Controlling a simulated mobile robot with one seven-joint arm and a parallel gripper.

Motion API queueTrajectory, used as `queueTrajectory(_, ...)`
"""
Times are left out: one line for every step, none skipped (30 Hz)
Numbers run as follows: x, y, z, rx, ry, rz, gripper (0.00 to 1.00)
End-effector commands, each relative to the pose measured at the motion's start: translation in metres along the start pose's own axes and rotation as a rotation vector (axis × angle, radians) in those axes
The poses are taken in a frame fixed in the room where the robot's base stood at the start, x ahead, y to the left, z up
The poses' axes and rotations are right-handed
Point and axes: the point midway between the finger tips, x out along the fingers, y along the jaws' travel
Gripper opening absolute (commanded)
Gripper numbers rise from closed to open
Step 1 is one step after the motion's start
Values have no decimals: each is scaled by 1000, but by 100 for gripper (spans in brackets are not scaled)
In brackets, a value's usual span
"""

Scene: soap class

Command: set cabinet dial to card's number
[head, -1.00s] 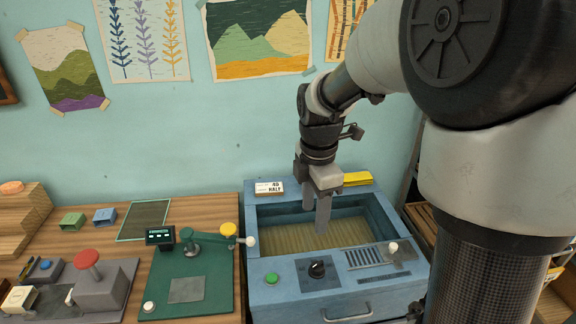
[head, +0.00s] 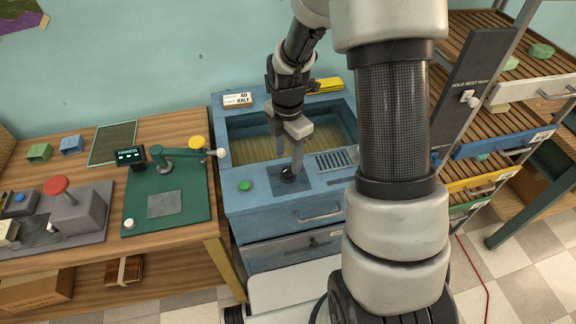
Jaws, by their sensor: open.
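The blue cabinet (head: 262,205) stands in the middle, with an open recessed bin in its top. Its black dial (head: 288,175) sits on the front panel, right of a green button (head: 245,185). My gripper (head: 296,168) points down at the dial, its fingers open and partly covering it. I cannot tell whether the fingers touch the dial, and its pointer setting is unreadable. The white card (head: 237,100) stands at the cabinet's back left and appears to read "40 HALF", in small print.
A wooden table (head: 190,240) at left holds a green press (head: 165,205) and a grey device with a red knob (head: 75,205). A yellow item (head: 325,85) lies at the cabinet's back. A slatted rack (head: 470,70) stands at right. My arm hides the cabinet's right side.

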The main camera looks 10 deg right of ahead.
Motion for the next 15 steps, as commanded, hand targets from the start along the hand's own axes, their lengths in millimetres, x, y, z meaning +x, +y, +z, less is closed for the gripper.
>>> queueTrajectory(11, -1, -1, -1, 2, -5, 49)
queueTrajectory(17, -1, -1, -1, 2, -4, 49)
queueTrajectory(23, -1, -1, 0, 1, -4, 49)
queueTrajectory(27, -1, -1, 0, 2, -3, 49)
queueTrajectory(31, -1, -1, 0, 2, -3, 49)
queueTrajectory(36, 0, 0, 0, 1, -3, 49)
queueTrajectory(39, 0, 0, 0, 1, -2, 49)
queueTrajectory(42, 0, 0, 0, 1, -2, 49)
queueTrajectory(44, 0, 0, 0, 1, -1, 49)
queueTrajectory(46, 0, 0, 0, 1, -1, 49)
queueTrajectory(47, 0, 0, 0, 1, -1, 49)
queueTrajectory(48, 0, 0, 0, 0, 0, 49)
queueTrajectory(49, 0, 0, 0, 0, 0, 49)
queueTrajectory(49, 0, 0, 0, 0, 1, 49)
queueTrajectory(50, 0, 0, 0, 0, 1, 49)
